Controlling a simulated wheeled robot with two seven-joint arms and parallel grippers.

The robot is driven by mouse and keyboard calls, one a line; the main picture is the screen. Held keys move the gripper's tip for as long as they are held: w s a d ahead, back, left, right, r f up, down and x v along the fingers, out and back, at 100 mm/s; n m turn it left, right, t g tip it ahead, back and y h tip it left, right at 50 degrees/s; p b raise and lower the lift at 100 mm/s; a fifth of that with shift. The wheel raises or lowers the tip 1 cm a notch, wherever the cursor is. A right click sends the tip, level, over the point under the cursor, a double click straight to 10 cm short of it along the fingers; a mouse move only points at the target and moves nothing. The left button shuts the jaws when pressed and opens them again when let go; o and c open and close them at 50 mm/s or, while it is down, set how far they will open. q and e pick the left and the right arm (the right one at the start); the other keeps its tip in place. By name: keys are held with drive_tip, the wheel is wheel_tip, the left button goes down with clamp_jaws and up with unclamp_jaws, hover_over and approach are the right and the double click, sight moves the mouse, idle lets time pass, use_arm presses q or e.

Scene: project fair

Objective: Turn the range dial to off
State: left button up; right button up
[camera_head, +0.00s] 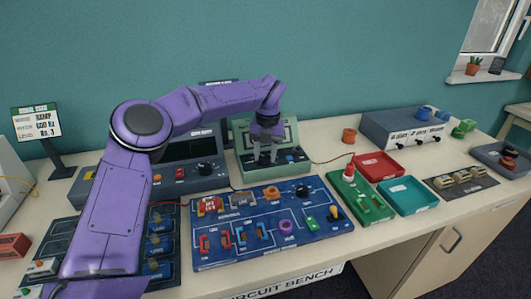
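A green meter box (245,158) with a pale display stands at the back middle of the bench. My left gripper (265,160) hangs fingers-down in front of the meter's face. Its two fingers look apart, with nothing clearly between them. The gripper covers the middle of the meter, so I cannot see a range dial there clearly or tell whether the fingers touch one. A small dark-and-blue part (290,158) shows just right of the fingers. My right gripper is out of view.
A dark instrument (190,150) with a black knob (204,168) stands left of the meter. A blue circuit board (262,253) lies in front. To the right are a green board (345,188), a red tray (377,164), a teal tray (408,194) and a grey box (385,125).

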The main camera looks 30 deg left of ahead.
use_arm(q)
drive_tip(key=shift+c, duration=1)
drive_tip(key=shift+r+m+p, duration=0.2)
drive_tip(key=shift+m+p, duration=0.85)
drive_tip(key=shift+m, duration=0.15)
drive_tip(key=m+p, duration=0.2)
drive_tip(key=shift+m, duration=0.4)
drive_tip(key=shift+d+f+m+p, duration=0.1)
drive_tip(key=shift+m+p, duration=0.4)
drive_tip(key=shift+m, duration=0.4)
drive_tip(key=shift+t, duration=0.3)
drive_tip(key=o, duration=1.1)
drive_tip(key=shift+c, duration=0.2)
